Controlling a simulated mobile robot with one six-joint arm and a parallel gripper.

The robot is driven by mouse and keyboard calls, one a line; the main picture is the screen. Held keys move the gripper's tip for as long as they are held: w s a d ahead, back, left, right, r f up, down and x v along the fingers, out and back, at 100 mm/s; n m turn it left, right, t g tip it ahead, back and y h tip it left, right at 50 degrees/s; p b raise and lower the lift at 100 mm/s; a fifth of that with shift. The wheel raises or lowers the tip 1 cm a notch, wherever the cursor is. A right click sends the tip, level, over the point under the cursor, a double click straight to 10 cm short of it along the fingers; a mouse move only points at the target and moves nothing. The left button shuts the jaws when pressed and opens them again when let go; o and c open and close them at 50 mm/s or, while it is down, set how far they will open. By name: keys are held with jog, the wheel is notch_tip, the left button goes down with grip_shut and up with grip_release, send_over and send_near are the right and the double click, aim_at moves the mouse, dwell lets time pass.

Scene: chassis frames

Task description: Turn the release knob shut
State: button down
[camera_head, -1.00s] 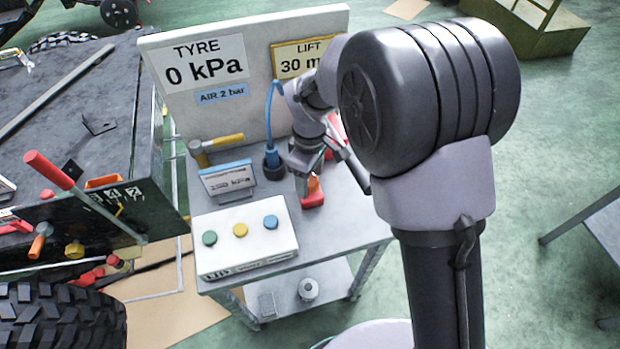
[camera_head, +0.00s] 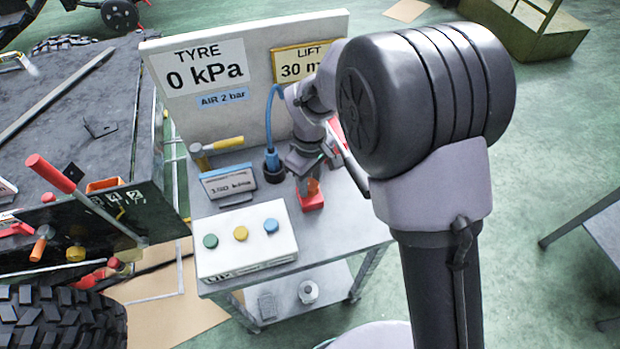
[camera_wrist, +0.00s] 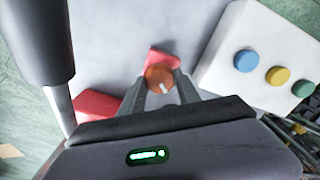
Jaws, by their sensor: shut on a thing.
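The release knob is a round orange knob (camera_wrist: 157,75) with a white mark, on a small red base (camera_wrist: 163,58). In the head view the orange knob (camera_head: 311,187) and its red base (camera_head: 312,203) stand on the grey cart top, right of the button box. My gripper (camera_wrist: 168,92) points down with its two fingers on either side of the knob, shut on it. In the head view my gripper (camera_head: 308,177) partly hides the knob. The white mark points down and right in the wrist view.
The white box (camera_head: 247,258) with green, yellow and blue buttons stands close by. The sign board (camera_head: 220,115) reads TYRE 0 kPa.

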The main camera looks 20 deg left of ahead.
aim_at(311, 184)
jog(key=m, duration=0.4)
jog(key=shift+m+p, duration=0.3)
jog(key=shift+m, duration=2.5)
jog(key=c, duration=0.9)
grip_release()
notch_tip(311, 184, up, 17)
jog(key=p, duration=0.6)
jog(key=shift+r, duration=0.2)
jog(key=shift+d, duration=0.1)
